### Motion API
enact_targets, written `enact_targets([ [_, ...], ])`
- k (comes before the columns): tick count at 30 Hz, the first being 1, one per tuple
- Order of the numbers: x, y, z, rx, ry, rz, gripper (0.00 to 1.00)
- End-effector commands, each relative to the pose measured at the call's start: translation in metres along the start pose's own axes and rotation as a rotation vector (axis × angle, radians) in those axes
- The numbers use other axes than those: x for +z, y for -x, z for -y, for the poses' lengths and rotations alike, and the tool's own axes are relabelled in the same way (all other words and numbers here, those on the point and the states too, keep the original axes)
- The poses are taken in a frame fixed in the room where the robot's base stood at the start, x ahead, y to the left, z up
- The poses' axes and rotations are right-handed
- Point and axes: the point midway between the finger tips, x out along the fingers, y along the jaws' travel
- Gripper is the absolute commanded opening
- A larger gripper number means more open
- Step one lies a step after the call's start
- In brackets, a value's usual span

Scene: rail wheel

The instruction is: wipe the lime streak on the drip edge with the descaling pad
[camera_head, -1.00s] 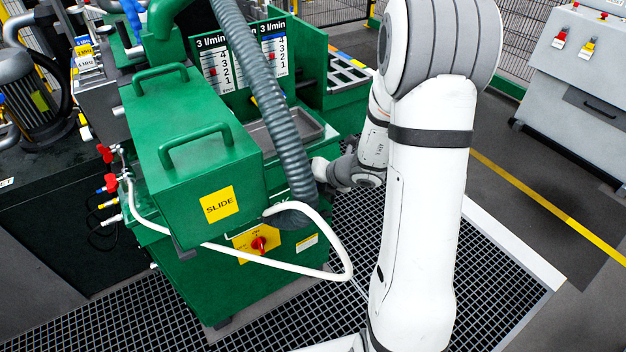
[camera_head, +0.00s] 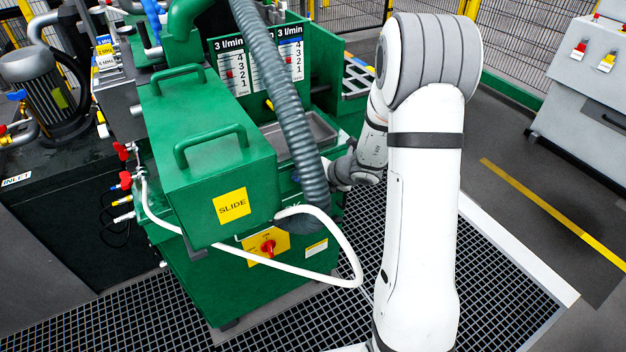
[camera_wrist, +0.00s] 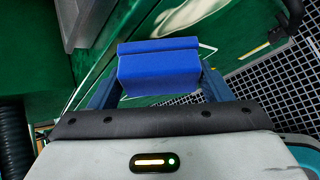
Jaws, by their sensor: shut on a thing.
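In the wrist view my gripper (camera_wrist: 160,88) is shut on a blue block-shaped pad (camera_wrist: 158,68), which sits between its two fingers. Just beyond the pad a pale whitish streak (camera_wrist: 188,14) lies on a green surface (camera_wrist: 240,25). The pad's far edge is near the streak; I cannot tell whether they touch. In the head view my wrist is beside the green machine (camera_head: 225,280), at its right side behind the grey corrugated hose. The fingers, pad and streak cannot be made out there.
The grey corrugated hose (camera_head: 290,110) hangs close to my wrist. A white hose (camera_head: 345,245) loops in front of the machine. A grey tray (camera_head: 318,130) is set in its top. Dark floor grating (camera_head: 345,300) is open around my arm. A grey cabinet (camera_head: 590,85) stands at right.

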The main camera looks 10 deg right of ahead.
Motion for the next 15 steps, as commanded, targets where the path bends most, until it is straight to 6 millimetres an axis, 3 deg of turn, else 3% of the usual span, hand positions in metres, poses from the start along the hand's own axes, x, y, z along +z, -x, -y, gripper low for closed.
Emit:
enact_targets([
  [15, 0.0021, -0.0049, 0.0001, 0.0, 0.0, 0.0, 0.54],
])
